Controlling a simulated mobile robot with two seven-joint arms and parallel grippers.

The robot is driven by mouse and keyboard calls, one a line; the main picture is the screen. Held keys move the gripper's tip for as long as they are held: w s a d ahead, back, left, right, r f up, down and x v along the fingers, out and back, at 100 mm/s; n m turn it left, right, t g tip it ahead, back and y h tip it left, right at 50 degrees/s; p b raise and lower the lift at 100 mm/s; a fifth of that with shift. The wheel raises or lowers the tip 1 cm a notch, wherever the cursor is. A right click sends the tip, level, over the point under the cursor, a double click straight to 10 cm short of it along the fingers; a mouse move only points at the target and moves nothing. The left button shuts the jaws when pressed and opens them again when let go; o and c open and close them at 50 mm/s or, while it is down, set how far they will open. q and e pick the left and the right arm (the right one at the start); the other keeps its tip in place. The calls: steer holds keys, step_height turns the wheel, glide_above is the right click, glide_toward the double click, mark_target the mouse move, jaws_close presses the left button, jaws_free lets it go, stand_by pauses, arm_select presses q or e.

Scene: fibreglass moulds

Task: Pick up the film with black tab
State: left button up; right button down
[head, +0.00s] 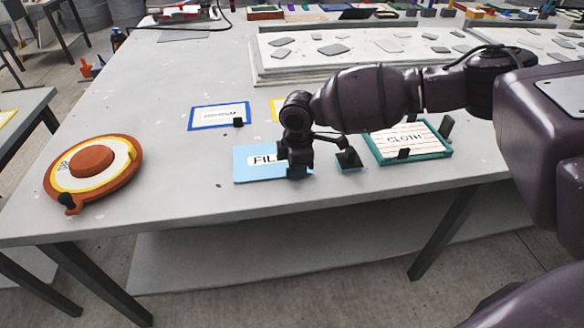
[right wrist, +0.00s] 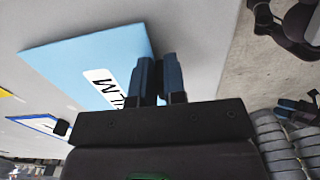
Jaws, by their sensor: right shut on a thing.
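The film is a light-blue sheet (head: 252,172) with a white label whose lettering reads as "FIL" before my gripper covers the rest. It is near the front edge of the table. My right gripper (head: 298,170) is over its right part and hides that end. In the right wrist view the blue film (right wrist: 90,62) reaches up to the two dark fingers (right wrist: 158,80), which are close together at its edge. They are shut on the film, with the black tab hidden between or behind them. I cannot tell whether the film is clear of the table. My left gripper is not in view.
A blue-framed card (head: 197,128) lies behind the film, with a yellow-edged one partly hidden. A teal "CLOTH" card (head: 430,152) lies right. A round orange item (head: 130,178) sits at the left. A raised pale slab (head: 262,75) with flat pieces stands behind.

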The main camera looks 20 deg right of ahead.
step_height(320, 180, up, 19)
steer(key=p, duration=0.3)
steer(key=shift+r, duration=0.2)
steer(key=shift+f, duration=0.15)
stand_by(0.4)
